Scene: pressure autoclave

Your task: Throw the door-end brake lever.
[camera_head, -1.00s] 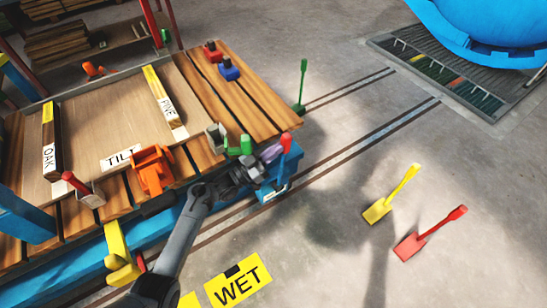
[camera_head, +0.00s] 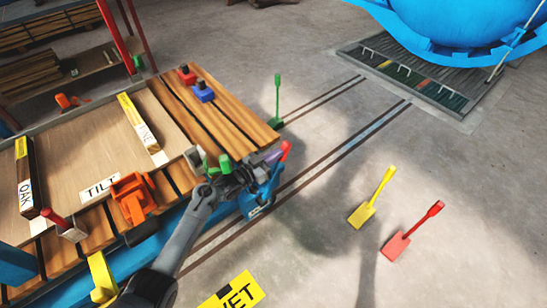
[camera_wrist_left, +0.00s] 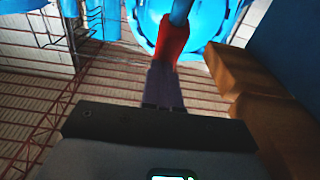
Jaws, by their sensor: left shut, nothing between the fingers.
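The brake lever, with a red grip (camera_head: 285,150), stands at the near right end of the blue cart, on a blue mount (camera_head: 254,202). It leans to the right, away from the cart. My left gripper (camera_head: 271,158) is shut, with its purple fingertips against or very near the lever's cart side; nothing is between them. In the left wrist view the red grip (camera_wrist_left: 172,38) lies just past the purple fingertips (camera_wrist_left: 163,86), and a blue shaft (camera_wrist_left: 181,11) runs beyond it. Exact contact is hard to tell. My right gripper is not in view.
The wooden cart deck (camera_head: 225,105) carries an orange clamp (camera_head: 132,197), a green-topped piece (camera_head: 224,164) and marked boards. Two rails cross the floor toward the blue autoclave (camera_head: 460,25).

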